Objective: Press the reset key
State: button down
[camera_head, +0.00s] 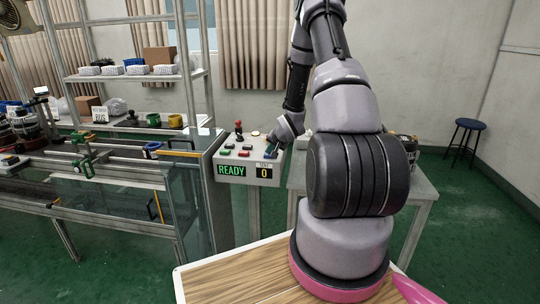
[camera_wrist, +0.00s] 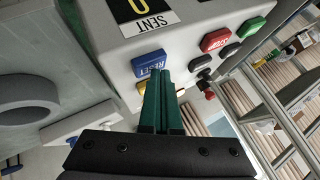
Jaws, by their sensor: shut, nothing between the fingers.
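The blue reset key (camera_wrist: 149,64) is on the sloped face of the control box (camera_head: 222,156), its label upside down in the wrist view. My gripper (camera_wrist: 161,72) is shut and empty, its two green fingers together. The fingertips overlap the key's lower right edge in the wrist view; I cannot tell whether they touch it. In the head view my arm reaches to the box's right side. The box display (camera_head: 232,171) reads READY, and the SENT counter (camera_head: 264,173) reads 0.
A red key (camera_wrist: 216,40), a green key (camera_wrist: 250,27) and black keys sit beside the reset key. A yellow key (camera_wrist: 143,88) is partly behind my fingers. A red-topped lever (camera_head: 238,128) rises from the box. A rail line (camera_head: 110,170) stands left.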

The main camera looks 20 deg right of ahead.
jog(key=shift+r, duration=0.6)
jog(key=shift+r, duration=3)
jog(key=s+a+r+n+h, duration=0.1)
jog(key=s+a+r, duration=0.1)
jog(key=s+r, duration=0.35)
jog(key=s+a+r+g, duration=0.1)
jog(key=s+a+r, duration=0.1)
jog(key=r, duration=0.7)
jog(key=s+a+r+n+h, duration=0.1)
jog(key=s+a+r, duration=0.25)
jog(key=r, duration=0.35)
jog(key=s+a+r+n+y, duration=0.1)
jog(key=s+a+r, duration=0.2)
jog(key=s, duration=0.5)
jog(key=s+a+r+y, duration=0.1)
jog(key=s+a+r, duration=0.2)
jog(key=s, duration=0.5)
jog(key=s+a+r+n+g+y, duration=0.1)
jog(key=s+a+r, duration=0.2)
jog(key=s, duration=0.5)
jog(key=shift+s+a+r+n+y, duration=0.3)
jog(key=shift+s+a+r, duration=0.1)
jog(key=shift+a, duration=0.4)
